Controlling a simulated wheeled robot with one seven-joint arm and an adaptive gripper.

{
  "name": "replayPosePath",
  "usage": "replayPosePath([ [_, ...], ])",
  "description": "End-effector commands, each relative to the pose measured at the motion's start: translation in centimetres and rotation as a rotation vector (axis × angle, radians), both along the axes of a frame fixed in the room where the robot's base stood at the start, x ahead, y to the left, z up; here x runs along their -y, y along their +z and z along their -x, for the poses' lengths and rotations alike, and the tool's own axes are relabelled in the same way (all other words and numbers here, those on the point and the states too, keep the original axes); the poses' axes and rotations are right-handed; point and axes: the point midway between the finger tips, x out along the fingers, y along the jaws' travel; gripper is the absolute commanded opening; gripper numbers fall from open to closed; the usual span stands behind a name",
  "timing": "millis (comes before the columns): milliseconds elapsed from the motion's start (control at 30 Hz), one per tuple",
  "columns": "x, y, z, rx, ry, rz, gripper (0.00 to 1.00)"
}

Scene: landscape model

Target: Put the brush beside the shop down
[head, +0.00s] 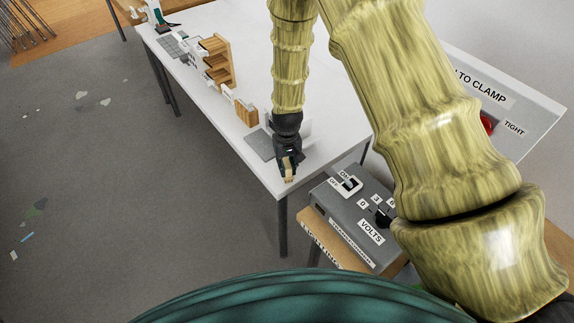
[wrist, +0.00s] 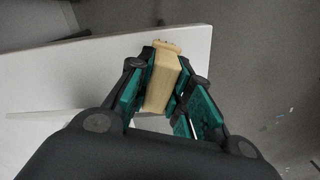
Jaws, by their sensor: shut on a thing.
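My gripper (head: 287,163) is over the near end of the long white table (head: 262,60), close to its corner. It is shut on a small pale wooden block-like piece, probably the brush (wrist: 162,82). In the wrist view the piece sits between the green finger pads, its far end sticking out past them. The gripper covers part of it, and I see no bristles. On the table are wooden models: a taller open-shelved one (head: 218,62) and a smaller one (head: 246,112). I cannot tell which is the shop.
Grey flat pads lie beside the models, one (head: 262,145) near my gripper. A grey control box (head: 355,215) marked VOLTS stands on a wooden stand right of the table corner. A sign board (head: 500,100) stands at the right. The table's right part is bare.

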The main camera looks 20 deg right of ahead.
Motion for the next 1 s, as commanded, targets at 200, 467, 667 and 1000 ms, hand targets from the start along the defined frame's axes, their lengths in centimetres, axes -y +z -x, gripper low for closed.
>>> replayPosePath([
  [200, 0.0, -0.2, 0.0, 0.0, 0.0, 0.0, 0.42],
  [467, 0.0, -0.2, 0.0, 0.0, 0.0, 0.0, 0.42],
  [667, 0.0, 0.4, 0.0, 0.0, 0.0, 0.0, 0.42],
  [1000, 0.0, 3.7, -0.1, 0.003, 0.001, 0.0, 0.42],
])
